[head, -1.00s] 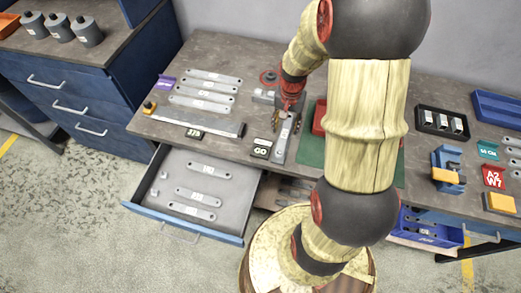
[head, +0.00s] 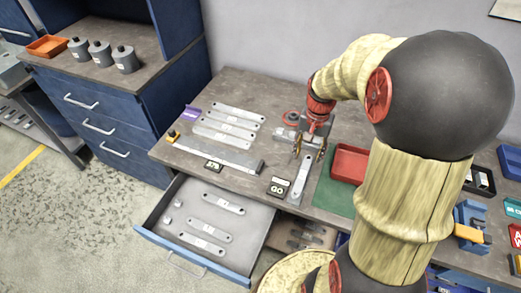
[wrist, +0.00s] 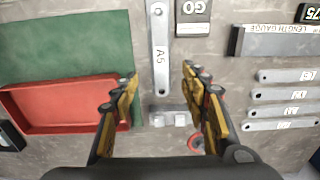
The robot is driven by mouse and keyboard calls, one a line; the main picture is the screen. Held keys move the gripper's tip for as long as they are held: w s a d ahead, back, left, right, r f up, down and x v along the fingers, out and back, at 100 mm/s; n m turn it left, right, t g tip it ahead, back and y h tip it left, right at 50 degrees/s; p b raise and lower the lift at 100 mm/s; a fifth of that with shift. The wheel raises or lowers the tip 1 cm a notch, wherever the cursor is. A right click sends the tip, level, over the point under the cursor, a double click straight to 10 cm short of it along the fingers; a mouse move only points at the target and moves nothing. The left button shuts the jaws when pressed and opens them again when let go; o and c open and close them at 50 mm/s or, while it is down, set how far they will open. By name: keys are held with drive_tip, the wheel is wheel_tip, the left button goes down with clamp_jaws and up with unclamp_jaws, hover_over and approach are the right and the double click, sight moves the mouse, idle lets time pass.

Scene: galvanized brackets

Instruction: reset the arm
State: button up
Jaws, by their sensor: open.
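My gripper (head: 309,150) is open and empty. In the wrist view my gripper's two fingers (wrist: 160,73) stand apart on either side of the bracket marked A5 (wrist: 160,50), with a visible gap on each side. The exact height above the bench is hard to tell. My arm bends over the right part of the bench in the head view and hides some of it.
A red tray (head: 348,163) on a green mat (head: 333,192) lies right of my gripper. Several brackets (head: 228,122) and a length gauge (head: 215,152) lie to the left. An open drawer (head: 196,262) with more brackets juts out in front. A GO sign (head: 279,187) stands beside the bracket.

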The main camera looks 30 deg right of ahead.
drive_tip(key=s+a+r+n+t, duration=0.2)
drive_tip(key=s+a+r+n, duration=0.2)
drive_tip(key=s+a+r, duration=0.2)
drive_tip(key=s+a+r+n+t, duration=0.3)
drive_tip(key=s+a+r+n, duration=0.2)
drive_tip(key=a+r, duration=0.6)
drive_tip(key=a, duration=0.3)
drive_tip(key=shift+s+n+t, duration=0.3)
drive_tip(key=shift+s, duration=0.1)
drive_tip(key=shift+d+r, duration=0.1)
idle(0.8)
